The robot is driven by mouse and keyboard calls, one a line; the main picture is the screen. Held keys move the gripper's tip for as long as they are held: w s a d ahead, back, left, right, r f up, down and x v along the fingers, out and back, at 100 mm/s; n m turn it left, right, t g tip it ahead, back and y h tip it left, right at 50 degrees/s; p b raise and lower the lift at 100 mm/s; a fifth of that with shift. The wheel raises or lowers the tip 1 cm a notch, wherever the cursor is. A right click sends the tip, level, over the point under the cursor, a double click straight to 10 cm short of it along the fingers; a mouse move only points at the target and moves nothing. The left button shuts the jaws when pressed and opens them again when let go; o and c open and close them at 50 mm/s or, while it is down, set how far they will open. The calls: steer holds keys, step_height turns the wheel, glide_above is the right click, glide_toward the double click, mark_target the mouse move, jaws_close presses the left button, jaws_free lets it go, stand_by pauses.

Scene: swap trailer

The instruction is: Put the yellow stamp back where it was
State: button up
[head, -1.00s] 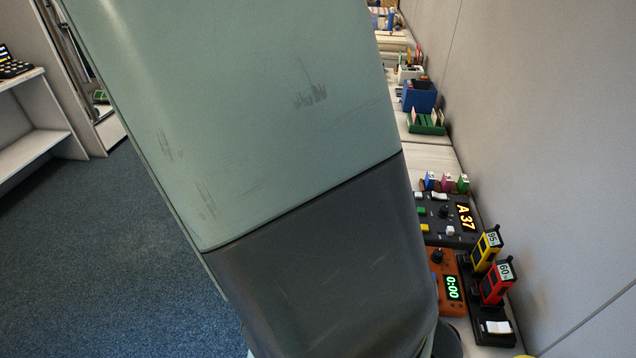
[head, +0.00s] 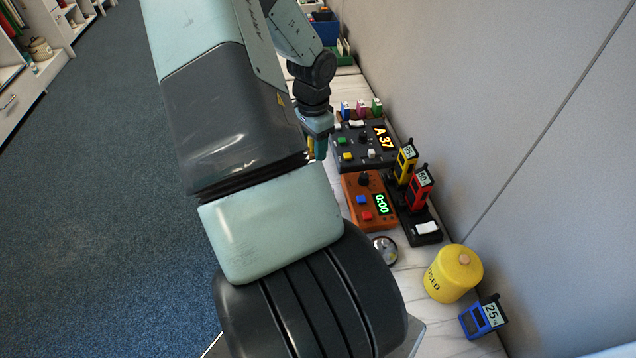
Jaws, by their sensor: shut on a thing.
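My gripper (head: 318,147) hangs low at the left of the dark console. It is shut on a small yellow thing, the yellow stamp (head: 310,147), of which only a sliver shows beside the fingers. The rest of the stamp is hidden by my gripper and arm. A brown stamp rack (head: 356,117) stands against the wall side of the counter, beyond the console. It holds a blue stamp (head: 345,108), a pink stamp (head: 361,106) and a green stamp (head: 376,105). My gripper is apart from the rack, nearer and to its left.
The dark console (head: 357,144) shows "A 37". Nearer are an orange timer box (head: 354,187), a black stand (head: 424,229) with yellow and red devices, a bell (head: 385,249), a yellow canister (head: 453,273) and a blue device (head: 483,317). The wall bounds the right.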

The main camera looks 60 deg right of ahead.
steer(key=shift+m, duration=0.3)
steer(key=f, duration=0.4)
steer(key=s+f, duration=0.1)
steer(key=f, duration=0.1)
steer(key=shift+s+d+f, duration=0.1)
steer(key=shift+d+f, duration=0.1)
steer(key=shift+d, duration=0.15)
steer(key=shift+f, duration=2.15)
steer(key=shift+f, duration=0.1)
steer(key=o, duration=0.8)
steer(key=shift+o, duration=0.2)
step_height(320, 180, up, 12)
steer(key=shift+r, duration=0.15)
